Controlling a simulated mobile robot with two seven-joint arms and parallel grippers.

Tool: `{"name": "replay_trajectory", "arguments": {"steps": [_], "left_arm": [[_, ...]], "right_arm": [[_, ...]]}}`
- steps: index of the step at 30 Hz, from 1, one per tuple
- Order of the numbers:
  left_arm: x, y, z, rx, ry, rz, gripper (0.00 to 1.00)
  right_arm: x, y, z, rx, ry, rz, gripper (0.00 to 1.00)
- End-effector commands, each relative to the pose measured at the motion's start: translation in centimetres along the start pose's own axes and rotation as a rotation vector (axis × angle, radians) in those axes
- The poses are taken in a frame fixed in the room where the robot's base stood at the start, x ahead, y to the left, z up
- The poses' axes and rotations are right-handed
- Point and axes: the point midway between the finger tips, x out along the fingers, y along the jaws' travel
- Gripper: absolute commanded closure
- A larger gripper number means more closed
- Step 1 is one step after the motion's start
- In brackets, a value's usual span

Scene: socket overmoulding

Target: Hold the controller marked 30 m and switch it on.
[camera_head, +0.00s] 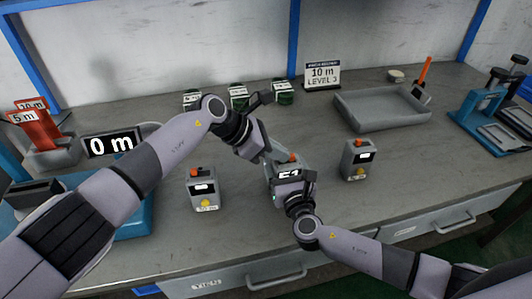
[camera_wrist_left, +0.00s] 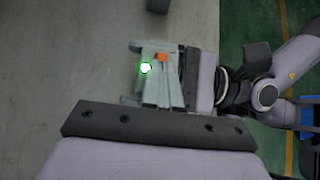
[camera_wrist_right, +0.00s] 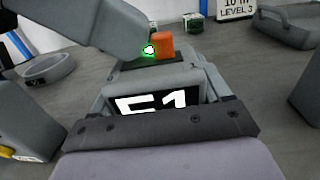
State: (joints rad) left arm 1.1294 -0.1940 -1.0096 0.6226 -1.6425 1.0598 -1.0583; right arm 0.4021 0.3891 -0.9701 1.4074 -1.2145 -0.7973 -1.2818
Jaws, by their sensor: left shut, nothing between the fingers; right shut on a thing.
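A grey controller with an orange button (camera_head: 292,157) is held by my right gripper (camera_head: 289,188) near the middle of the bench. Its display reads 51 or E1 in the right wrist view (camera_wrist_right: 155,102), and a green light glows beside the orange button (camera_wrist_right: 165,45). The same controller shows in the left wrist view (camera_wrist_left: 160,85). My left gripper (camera_head: 266,155) is shut and empty, its tip close to the button; contact is unclear. Two similar controllers stand at left (camera_head: 202,188) and right (camera_head: 357,160); their labels are too small to read surely. The held controller's label is hidden.
A sign (camera_head: 322,75) reads 10 m, LEVEL 3. A grey tray (camera_head: 380,118) lies right of centre, with blue presses (camera_head: 480,110) beyond.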

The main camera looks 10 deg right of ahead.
Motion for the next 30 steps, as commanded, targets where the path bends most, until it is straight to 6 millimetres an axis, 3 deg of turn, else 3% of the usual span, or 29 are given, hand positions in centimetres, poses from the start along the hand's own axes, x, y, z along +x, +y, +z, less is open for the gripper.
{"name": "replay_trajectory", "arguments": {"steps": [8,14,18,30], "left_arm": [[-0.2,0.0,-0.2,0.001,-0.002,0.000,1.00],[-1.6,0.0,-1.6,0.001,0.001,0.002,1.00],[-3.4,0.0,-3.0,0.001,0.000,0.001,1.00],[-10.9,0.1,-2.8,0.002,0.001,0.003,1.00]], "right_arm": [[-0.1,0.2,0.0,0.000,0.000,0.005,0.58],[-0.1,0.2,0.0,0.000,0.000,0.004,0.58],[0.0,0.1,0.0,0.000,0.001,0.003,0.58],[0.0,0.1,0.0,0.000,0.001,0.002,0.58]]}}
